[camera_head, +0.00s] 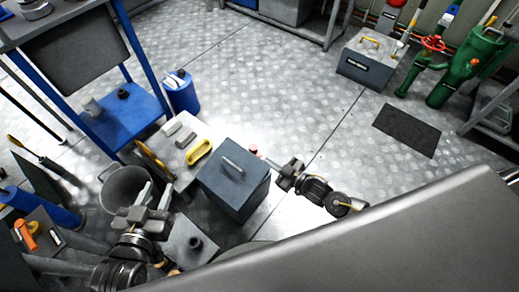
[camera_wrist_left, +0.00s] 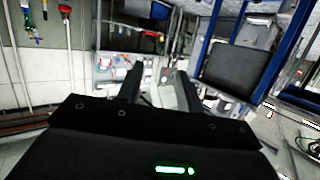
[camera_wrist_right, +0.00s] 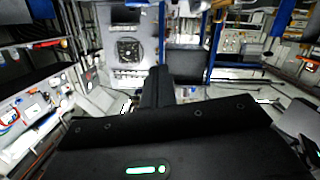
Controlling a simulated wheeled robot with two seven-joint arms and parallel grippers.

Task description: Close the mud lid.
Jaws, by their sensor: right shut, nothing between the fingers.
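A dark blue-grey box (camera_head: 252,200) stands left of centre in the head view. Its flat top, which looks like the lid (camera_head: 222,180), carries a pale bar handle (camera_head: 232,165) and appears to lie flat on the box. No label is readable on it, so I cannot confirm it is the mud lid. My right gripper (camera_head: 272,163) is shut and empty, just beside the box's upper right edge; I cannot tell whether it touches. Its fingers are together in the right wrist view (camera_wrist_right: 158,88). My left gripper (camera_head: 157,193) is open and empty, left of the box, by a grey bucket (camera_head: 122,188).
A light bench top (camera_head: 178,160) with a yellow handle-like piece (camera_head: 198,152) adjoins the box. A blue canister (camera_head: 181,92) and blue-framed shelf (camera_head: 118,118) stand behind. A labelled grey box (camera_head: 366,66) and green valves (camera_head: 455,75) are far right. The metal floor between is mostly clear.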

